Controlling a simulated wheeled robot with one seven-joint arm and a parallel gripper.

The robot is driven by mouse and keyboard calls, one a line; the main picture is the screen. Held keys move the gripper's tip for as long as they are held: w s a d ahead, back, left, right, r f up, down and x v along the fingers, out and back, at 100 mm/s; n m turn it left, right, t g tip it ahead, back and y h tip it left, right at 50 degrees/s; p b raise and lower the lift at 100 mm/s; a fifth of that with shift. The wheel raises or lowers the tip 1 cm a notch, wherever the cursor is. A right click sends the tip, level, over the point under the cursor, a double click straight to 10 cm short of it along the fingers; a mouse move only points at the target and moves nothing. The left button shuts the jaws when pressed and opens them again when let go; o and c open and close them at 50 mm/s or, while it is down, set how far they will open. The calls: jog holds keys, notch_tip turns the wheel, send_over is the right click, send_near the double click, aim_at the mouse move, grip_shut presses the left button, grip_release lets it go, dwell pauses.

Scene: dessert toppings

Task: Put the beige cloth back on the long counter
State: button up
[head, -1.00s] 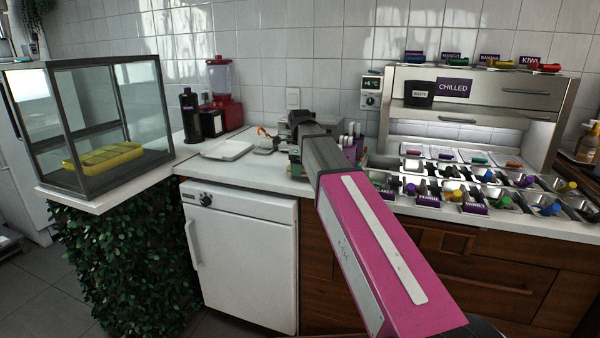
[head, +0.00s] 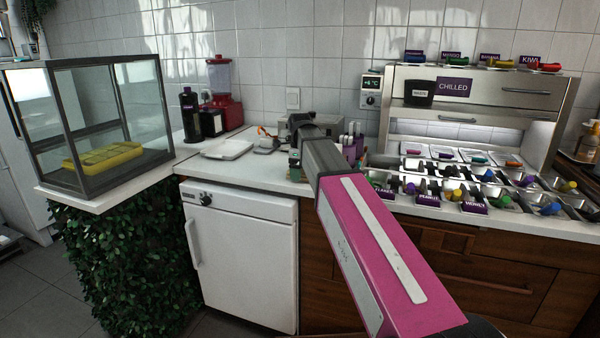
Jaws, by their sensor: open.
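I cannot make out the beige cloth in the head view. The long counter (head: 250,174) runs along the tiled wall, with a white top over a white appliance door and brown wooden fronts. My pink arm reaches from the lower right over this counter. My gripper (head: 294,158) is at the arm's far end, over the counter's back middle part. It is small, dark and mostly hidden by my own wrist, and its jaws are open. I see nothing held in it, and the spot right behind the wrist is hidden.
A white tray (head: 228,149) and a small scale-like item (head: 265,150) lie left of my gripper. A red blender (head: 222,95) and dark dispensers (head: 190,115) stand behind. A glass case (head: 105,125) is at left. The chilled unit (head: 470,100) and several topping bins fill the right.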

notch_tip(320, 180, up, 12)
dwell(0.5)
jog(key=shift+f, duration=0.1)
